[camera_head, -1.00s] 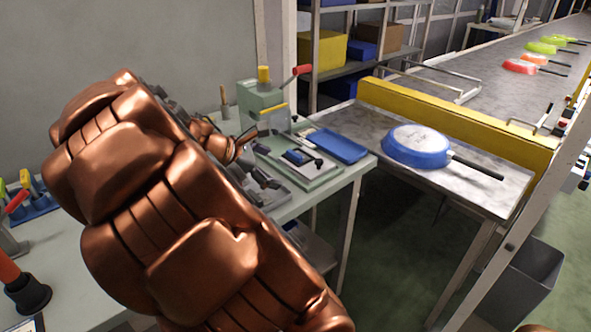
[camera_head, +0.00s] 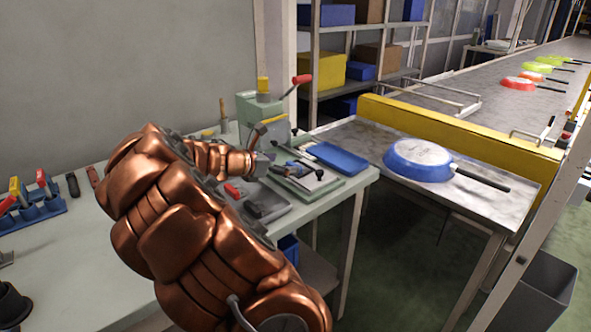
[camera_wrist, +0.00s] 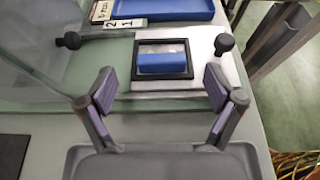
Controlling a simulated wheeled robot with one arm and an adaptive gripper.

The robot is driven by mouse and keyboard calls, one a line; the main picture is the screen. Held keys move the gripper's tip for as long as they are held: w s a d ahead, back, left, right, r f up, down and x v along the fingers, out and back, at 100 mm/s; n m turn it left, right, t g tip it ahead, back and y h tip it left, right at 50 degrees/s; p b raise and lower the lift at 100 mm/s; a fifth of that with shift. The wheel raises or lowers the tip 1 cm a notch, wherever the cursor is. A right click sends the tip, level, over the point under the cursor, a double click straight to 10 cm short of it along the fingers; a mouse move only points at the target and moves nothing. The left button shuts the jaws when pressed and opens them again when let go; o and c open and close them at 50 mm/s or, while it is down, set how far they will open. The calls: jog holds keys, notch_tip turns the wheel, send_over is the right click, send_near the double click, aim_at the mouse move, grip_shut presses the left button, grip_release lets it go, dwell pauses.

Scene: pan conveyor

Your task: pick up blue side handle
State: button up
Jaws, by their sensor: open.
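The blue side handle (camera_wrist: 162,63) shows in the wrist view as a small blue block inside a black rectangular frame on a pale plate. In the head view, a small blue patch (camera_head: 295,167) shows at that fixture, partly covered by my gripper. My gripper (camera_wrist: 160,88) is open and empty, its two fingers spread to the left and right of the framed handle and nearer the camera. In the head view my gripper (camera_head: 272,160) is at the front of the green fixture, and its fingertips are hard to make out.
Black knobs (camera_wrist: 224,43) flank the plate. A blue tray (camera_head: 337,158) lies behind the fixture. A green press (camera_head: 262,115) with a red-tipped lever stands at the back. A blue pan (camera_head: 418,160) lies upside down on the metal table (camera_head: 385,135). A tool rack (camera_head: 38,210) is at left.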

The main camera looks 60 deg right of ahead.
aim_at(292, 164)
jog(key=shift+x, duration=1.75)
jog(key=shift+s, duration=0.1)
jog(key=c, duration=1.3)
jog(key=shift+o, duration=0.2)
jog(key=shift+r, duration=0.15)
